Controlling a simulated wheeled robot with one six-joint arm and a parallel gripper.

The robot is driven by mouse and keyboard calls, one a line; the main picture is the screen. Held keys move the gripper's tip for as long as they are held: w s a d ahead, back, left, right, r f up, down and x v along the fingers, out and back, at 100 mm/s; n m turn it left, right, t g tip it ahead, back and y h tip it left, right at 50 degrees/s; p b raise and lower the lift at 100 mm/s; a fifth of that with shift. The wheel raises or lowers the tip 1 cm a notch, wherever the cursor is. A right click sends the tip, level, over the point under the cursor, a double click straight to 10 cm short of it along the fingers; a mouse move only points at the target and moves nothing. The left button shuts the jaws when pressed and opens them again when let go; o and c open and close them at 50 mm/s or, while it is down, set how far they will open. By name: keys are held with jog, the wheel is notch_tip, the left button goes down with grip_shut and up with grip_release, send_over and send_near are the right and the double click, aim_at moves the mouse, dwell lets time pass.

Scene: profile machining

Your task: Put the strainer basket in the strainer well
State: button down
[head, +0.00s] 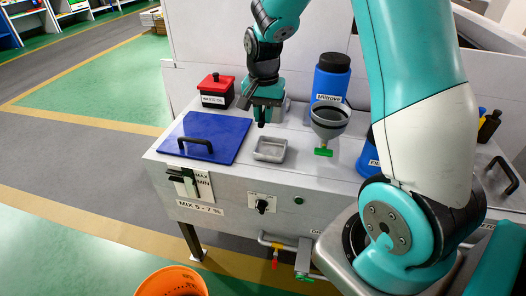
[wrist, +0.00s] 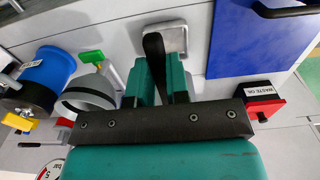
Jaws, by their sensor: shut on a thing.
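My gripper (head: 263,118) points down above the grey machine top, just behind a shallow square metal well (head: 270,149). In the wrist view, its two teal fingers (wrist: 160,82) are shut on a curved black strip, which looks like the handle of the strainer basket (wrist: 155,58). The basket's body is not clearly seen, and I cannot tell where it ends. The strainer well (wrist: 176,40) shows in the wrist view just beyond the fingertips, its left edge partly covered by the strip. I see a plain grey floor in it.
A blue lid (head: 210,128) with a black handle lies left. A red-topped black waste oil box (head: 215,91) stands behind it. Right are a grey funnel (head: 330,118) with a green valve (head: 323,152) and a blue bottle (head: 332,78). The front deck edge is clear.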

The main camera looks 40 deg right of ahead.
notch_tip(320, 180, down, 14)
jog(key=shift+r+p, duration=0.1)
jog(key=shift+p, duration=0.4)
jog(key=shift+f, duration=0.25)
jog(key=c, duration=1.1)
grip_release()
jog(key=shift+s, duration=0.1)
jog(key=shift+r, duration=0.2)
